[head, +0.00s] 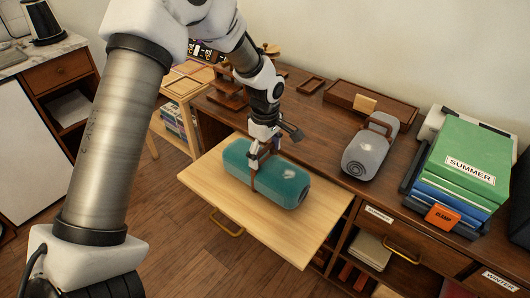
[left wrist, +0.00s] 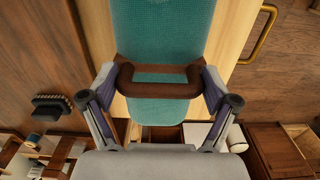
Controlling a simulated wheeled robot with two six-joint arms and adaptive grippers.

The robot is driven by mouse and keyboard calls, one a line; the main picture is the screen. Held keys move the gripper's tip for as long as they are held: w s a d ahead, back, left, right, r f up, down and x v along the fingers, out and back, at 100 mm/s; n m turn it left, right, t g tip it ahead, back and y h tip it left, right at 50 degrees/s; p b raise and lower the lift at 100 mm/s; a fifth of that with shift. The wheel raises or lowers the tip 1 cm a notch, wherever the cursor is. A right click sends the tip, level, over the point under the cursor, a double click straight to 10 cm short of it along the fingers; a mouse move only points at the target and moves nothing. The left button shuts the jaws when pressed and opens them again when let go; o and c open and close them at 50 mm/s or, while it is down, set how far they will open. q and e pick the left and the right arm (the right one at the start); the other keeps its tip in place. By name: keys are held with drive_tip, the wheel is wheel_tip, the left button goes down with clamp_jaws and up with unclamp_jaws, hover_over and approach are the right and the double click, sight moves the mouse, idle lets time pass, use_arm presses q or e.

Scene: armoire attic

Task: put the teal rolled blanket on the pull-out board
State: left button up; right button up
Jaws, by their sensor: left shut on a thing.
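The teal rolled blanket (head: 277,184) lies along the pale wooden pull-out board (head: 311,244), with a brown strap around it. It appears to rest on the board; I cannot tell if there is a small gap beneath. My left gripper (head: 265,148) is above the blanket, shut on the strap's brown handle. In the left wrist view, the handle (left wrist: 158,80) sits between the two fingers (left wrist: 160,88), with the teal blanket (left wrist: 162,35) behind it. The board (left wrist: 237,25) shows beside the blanket. My right gripper is not in view.
A grey rolled blanket (head: 367,154) with a brown handle lies on the dark wooden desk top (head: 310,127). A wooden tray (head: 361,99) sits at the back. Drawers and cubbies are below; the board's front corner is bare.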

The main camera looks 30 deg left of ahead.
use_arm(q)
drive_tip(key=o, duration=1.6)
drive_tip(key=shift+f, duration=0.15)
wheel_tip(320, 180, up, 12)
drive_tip(key=shift+r, duration=0.2)
drive_tip(key=shift+p, duration=0.3)
